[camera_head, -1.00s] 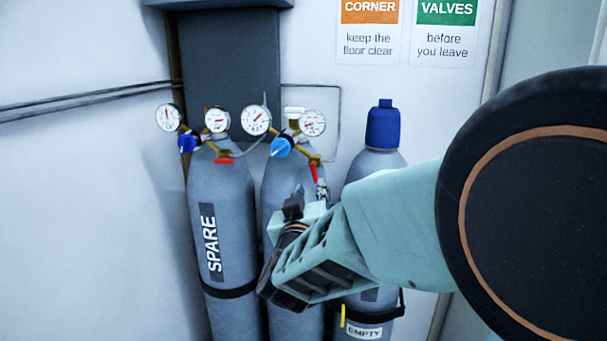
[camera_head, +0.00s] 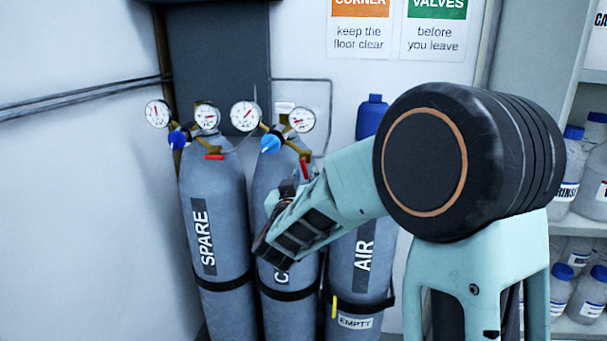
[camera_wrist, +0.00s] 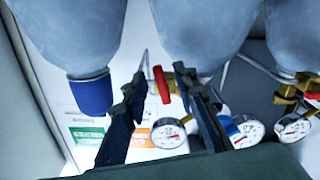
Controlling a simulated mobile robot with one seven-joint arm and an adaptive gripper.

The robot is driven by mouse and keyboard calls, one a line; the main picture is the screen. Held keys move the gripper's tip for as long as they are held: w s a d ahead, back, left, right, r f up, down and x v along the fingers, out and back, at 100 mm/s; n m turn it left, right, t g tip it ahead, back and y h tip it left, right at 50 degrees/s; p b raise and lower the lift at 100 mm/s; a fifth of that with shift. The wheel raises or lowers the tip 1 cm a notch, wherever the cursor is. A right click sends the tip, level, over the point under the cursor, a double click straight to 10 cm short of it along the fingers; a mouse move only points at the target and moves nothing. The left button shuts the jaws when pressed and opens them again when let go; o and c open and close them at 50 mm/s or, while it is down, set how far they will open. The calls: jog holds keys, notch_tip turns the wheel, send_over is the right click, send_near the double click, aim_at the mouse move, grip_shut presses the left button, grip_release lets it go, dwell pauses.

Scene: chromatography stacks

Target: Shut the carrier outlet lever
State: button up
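The carrier cylinder is the middle grey cylinder (camera_head: 272,200); its label shows only a "C", the rest hidden by my arm. Its red outlet lever (camera_head: 304,168) hangs steeply down from the brass regulator outlet. In the wrist view, which is upside down, the red lever (camera_wrist: 162,85) appears between my two dark fingers. My gripper (camera_head: 301,183) is open, its fingertips just below the lever in the head view. In the wrist view my gripper (camera_wrist: 160,76) has a finger on each side of the lever, with visible gaps; depth and contact are unclear.
The SPARE cylinder (camera_head: 213,190) stands left, with its own red lever (camera_head: 214,157) lying flat. The AIR cylinder (camera_head: 362,285) with a blue cap (camera_head: 371,115) stands right. Pressure gauges (camera_head: 245,116) crowd above. A bottle shelf (camera_head: 582,226) is at far right.

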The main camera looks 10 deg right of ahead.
jog(key=shift+w, duration=0.3)
jog(key=shift+c, duration=0.4)
grip_shut()
jog(key=shift+f, duration=0.1)
jog(key=m+b, duration=0.1)
jog(key=b, duration=0.1)
jog(key=m+b, duration=0.2)
jog(key=shift+w+a, duration=0.1)
jog(key=shift+a, duration=0.2)
